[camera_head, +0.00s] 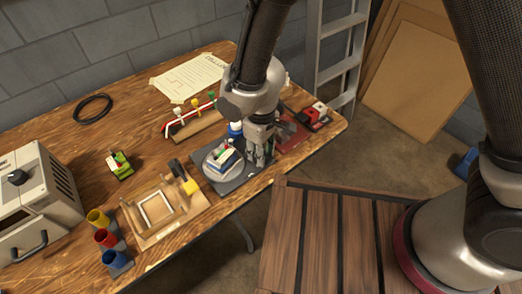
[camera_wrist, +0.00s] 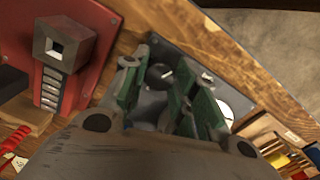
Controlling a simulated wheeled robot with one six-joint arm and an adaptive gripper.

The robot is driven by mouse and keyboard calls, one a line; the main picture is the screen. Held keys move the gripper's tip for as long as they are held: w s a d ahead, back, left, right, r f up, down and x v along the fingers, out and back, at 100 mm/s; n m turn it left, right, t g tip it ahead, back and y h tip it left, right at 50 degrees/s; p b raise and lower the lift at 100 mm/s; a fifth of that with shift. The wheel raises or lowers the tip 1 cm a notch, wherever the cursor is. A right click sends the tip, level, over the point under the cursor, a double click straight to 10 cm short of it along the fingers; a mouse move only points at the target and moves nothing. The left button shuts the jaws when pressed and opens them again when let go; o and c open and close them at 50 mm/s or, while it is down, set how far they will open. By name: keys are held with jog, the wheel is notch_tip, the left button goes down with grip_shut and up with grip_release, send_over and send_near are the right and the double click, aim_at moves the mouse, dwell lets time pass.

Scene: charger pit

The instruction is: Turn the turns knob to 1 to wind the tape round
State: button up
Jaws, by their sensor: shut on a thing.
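The winding station has a dark grey base plate (camera_head: 208,186) near the table's front edge. A blue round part (camera_head: 235,129) stands behind. My gripper (camera_head: 259,160) points down at the plate's right side and hides what is under it. In the wrist view, my gripper's green-padded fingers (camera_wrist: 160,88) close over a dark round knob (camera_wrist: 186,71) on the grey plate, the turns knob as far as I can tell. Its number marks cannot be read.
A red panel with a grey block (camera_wrist: 72,43) is beside the plate. A wooden frame jig (camera_head: 160,208), coloured cups (camera_head: 105,238) and a grey machine (camera_head: 38,205) are to the left. A rack with a red cable (camera_head: 190,119) is behind.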

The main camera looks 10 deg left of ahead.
jog(key=m, duration=0.4)
jog(key=shift+m, duration=0.3)
jog(key=m, duration=0.4)
jog(key=shift+s+d+m, duration=0.1)
jog(key=shift+m, duration=0.2)
jog(key=o, duration=1)
notch_tip(320, 180, up, 12)
dwell(0.5)
